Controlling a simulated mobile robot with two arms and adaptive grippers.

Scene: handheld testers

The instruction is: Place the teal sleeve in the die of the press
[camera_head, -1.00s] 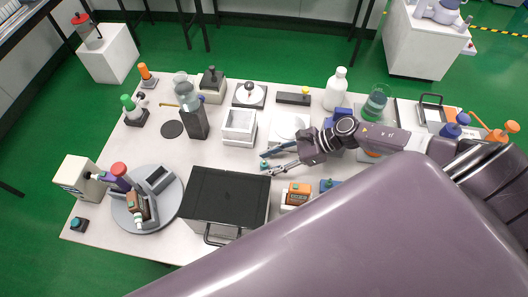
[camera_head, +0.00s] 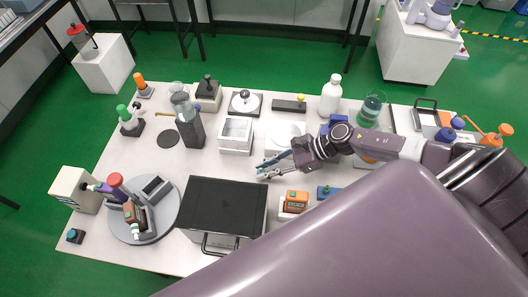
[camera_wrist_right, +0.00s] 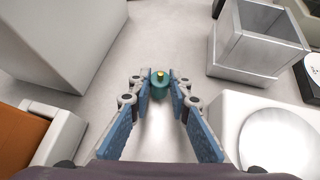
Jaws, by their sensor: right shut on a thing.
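The teal sleeve (camera_wrist_right: 157,88) is a small round teal piece with a yellow spot at its top. In the right wrist view it sits between the blue-padded fingertips of my right gripper (camera_wrist_right: 160,84). In the head view my right gripper (camera_head: 264,172) is above the table's middle, just beyond the dark-topped box, and the sleeve is very small at its tip. The gripper is shut on the sleeve. I cannot tell for sure which device is the press, and its die is not clearly visible. My left gripper is not in view.
The dark-topped box (camera_head: 222,205) stands just in front of the gripper. A white open bin (camera_head: 236,134) is behind it to the left, and an orange device (camera_head: 296,200) is nearby. A grey turntable (camera_head: 165,215) carries devices at the left.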

